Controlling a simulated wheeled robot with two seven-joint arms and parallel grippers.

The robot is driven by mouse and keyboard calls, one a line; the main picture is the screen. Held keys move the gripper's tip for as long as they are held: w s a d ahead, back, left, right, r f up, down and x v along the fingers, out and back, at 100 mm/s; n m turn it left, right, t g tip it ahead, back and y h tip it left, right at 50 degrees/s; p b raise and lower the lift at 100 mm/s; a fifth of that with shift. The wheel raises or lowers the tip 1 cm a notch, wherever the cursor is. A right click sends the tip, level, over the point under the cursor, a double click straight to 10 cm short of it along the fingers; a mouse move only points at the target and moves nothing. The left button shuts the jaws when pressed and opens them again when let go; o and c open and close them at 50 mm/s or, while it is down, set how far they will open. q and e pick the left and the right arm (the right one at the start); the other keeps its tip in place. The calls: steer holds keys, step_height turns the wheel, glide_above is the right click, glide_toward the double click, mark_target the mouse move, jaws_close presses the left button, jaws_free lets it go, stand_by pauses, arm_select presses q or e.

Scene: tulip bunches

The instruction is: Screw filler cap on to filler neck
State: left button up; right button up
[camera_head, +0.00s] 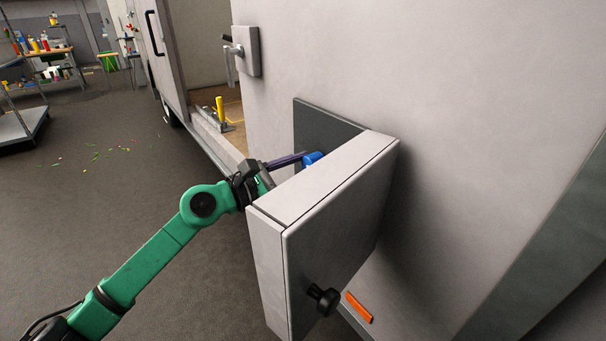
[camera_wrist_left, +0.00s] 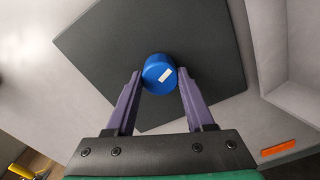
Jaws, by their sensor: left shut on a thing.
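The blue filler cap (camera_wrist_left: 158,74) with a white mark shows between the purple fingertips of my left gripper (camera_wrist_left: 160,88) in the left wrist view. My left gripper is shut on it, in front of the dark square recess panel (camera_wrist_left: 105,50). My right gripper is not in view.
The hatch door stands out from the van's side (camera_head: 480,90) close to my left arm, with a black knob (camera_head: 323,299) on its face. An orange marker (camera_head: 359,308) is below. Open floor (camera_head: 100,200) lies to the left, with a cluttered shelf (camera_head: 45,52) beyond.

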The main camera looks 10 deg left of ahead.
arm_select(q)
steer(key=shift+f+m+b, duration=0.15)
steer(key=shift+m+b, duration=1.05)
steer(key=shift+m+b, duration=0.6)
steer(key=shift+b, duration=0.1)
steer(key=m+b, duration=0.3)
steer(key=b, duration=0.1)
steer(key=shift+m+b, duration=0.3)
steer(key=shift+m, duration=0.3)
